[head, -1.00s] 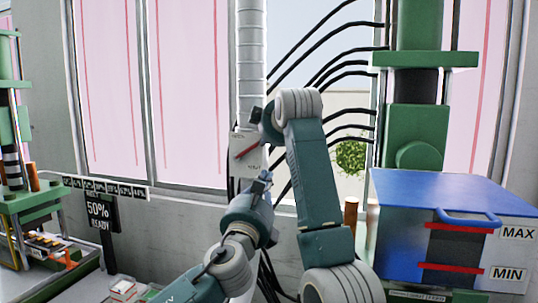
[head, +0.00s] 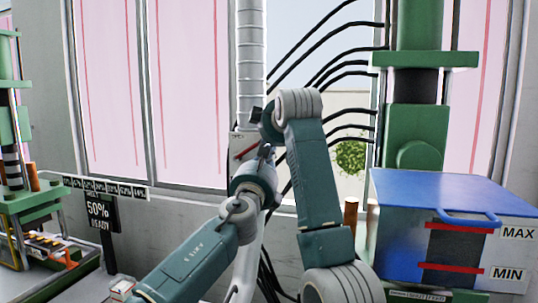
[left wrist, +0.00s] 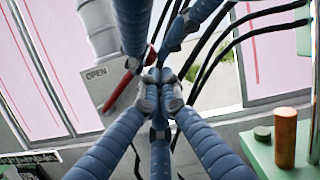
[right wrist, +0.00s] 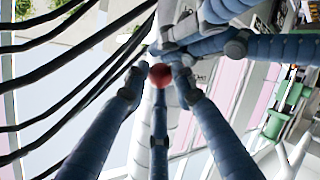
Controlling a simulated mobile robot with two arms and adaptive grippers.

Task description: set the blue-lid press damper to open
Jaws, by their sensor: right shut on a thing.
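The damper plate (head: 237,141) is on the grey duct (head: 250,60) and carries a slanted red bar (head: 245,153). In the left wrist view its label (left wrist: 96,73) reads OPEN, left of the slanted red bar (left wrist: 118,92). My right gripper (right wrist: 162,82) is shut around a round red knob (right wrist: 160,75), which shows between its fingertips. My left gripper (left wrist: 159,97) is just below my right one, its fingertips drawn together and apparently empty. In the head view both grippers are partly hidden by my wrists. The blue-lid press (head: 450,195) stands at the right.
Black cables (head: 330,75) run beside the duct, close to my right arm. A green press column (head: 418,130) rises behind the blue lid. A sign reading 50% READY (head: 99,210) and another green press (head: 30,205) are at the left.

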